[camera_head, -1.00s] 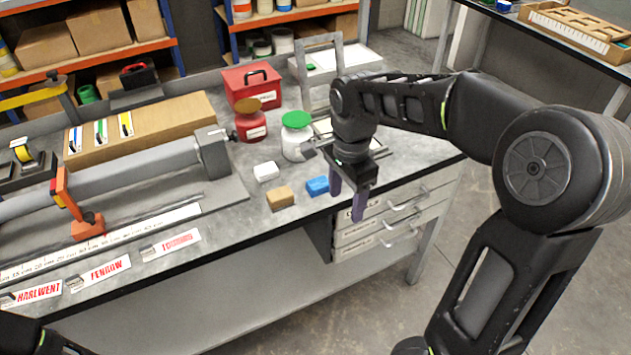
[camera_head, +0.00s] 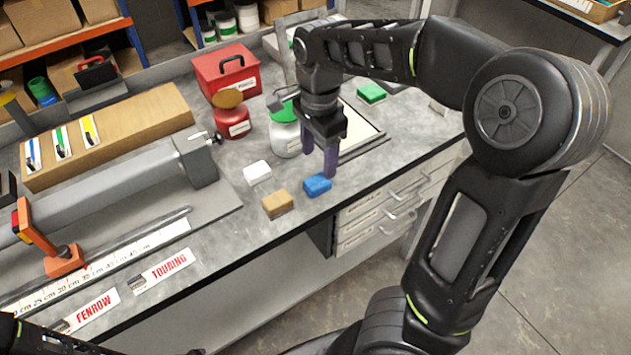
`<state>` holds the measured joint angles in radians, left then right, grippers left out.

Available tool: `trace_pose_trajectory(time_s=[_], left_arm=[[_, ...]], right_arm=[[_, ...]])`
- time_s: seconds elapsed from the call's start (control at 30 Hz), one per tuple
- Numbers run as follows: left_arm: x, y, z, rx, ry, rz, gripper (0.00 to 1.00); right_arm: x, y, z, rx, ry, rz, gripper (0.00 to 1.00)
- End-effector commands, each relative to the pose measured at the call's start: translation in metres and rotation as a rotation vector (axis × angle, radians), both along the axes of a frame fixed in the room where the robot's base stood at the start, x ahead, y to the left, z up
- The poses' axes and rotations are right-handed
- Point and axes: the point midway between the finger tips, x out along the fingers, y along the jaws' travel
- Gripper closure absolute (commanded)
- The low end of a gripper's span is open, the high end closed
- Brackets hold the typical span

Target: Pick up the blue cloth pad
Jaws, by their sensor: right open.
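The blue cloth pad (camera_head: 317,185) lies flat on the grey workbench (camera_head: 225,235), near its front edge. My right gripper (camera_head: 319,164) hangs with its purple fingers pointing down, just above and behind the pad. Its jaws are open and hold nothing. Whether a fingertip touches the pad cannot be told from this angle. My left arm shows only as a dark part at the bottom left corner, and its gripper is out of view.
A tan pad (camera_head: 278,204) and a white pad (camera_head: 257,172) lie left of the blue one. A green-lidded jar (camera_head: 286,140) and a red jar (camera_head: 233,122) stand behind. A green block (camera_head: 371,92) lies right of my gripper. A grey clamp rig fills the left.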

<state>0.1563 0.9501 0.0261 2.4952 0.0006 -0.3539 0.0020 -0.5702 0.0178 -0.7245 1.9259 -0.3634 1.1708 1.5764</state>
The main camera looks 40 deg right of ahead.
Motion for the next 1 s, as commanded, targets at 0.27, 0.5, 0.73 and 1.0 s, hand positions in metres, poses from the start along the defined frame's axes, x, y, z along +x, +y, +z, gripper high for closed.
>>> trace_pose_trajectory(time_s=[0.27,0.5,0.73,1.0], left_arm=[[0.000,0.000,-0.001,0.000,-0.001,0.000,0.64],[0.001,0.000,-0.001,0.000,-0.001,0.000,0.64],[0.000,0.000,0.001,0.000,-0.001,0.000,0.64],[0.000,0.000,-0.001,0.000,-0.001,0.000,0.64]], right_arm=[[0.000,0.000,-0.025,-0.001,0.002,0.002,0.38],[0.000,0.000,-0.025,0.000,0.000,0.001,0.38],[0.001,0.001,-0.041,-0.001,0.005,0.000,0.38],[0.002,0.001,-0.076,-0.001,0.002,-0.001,0.38]])
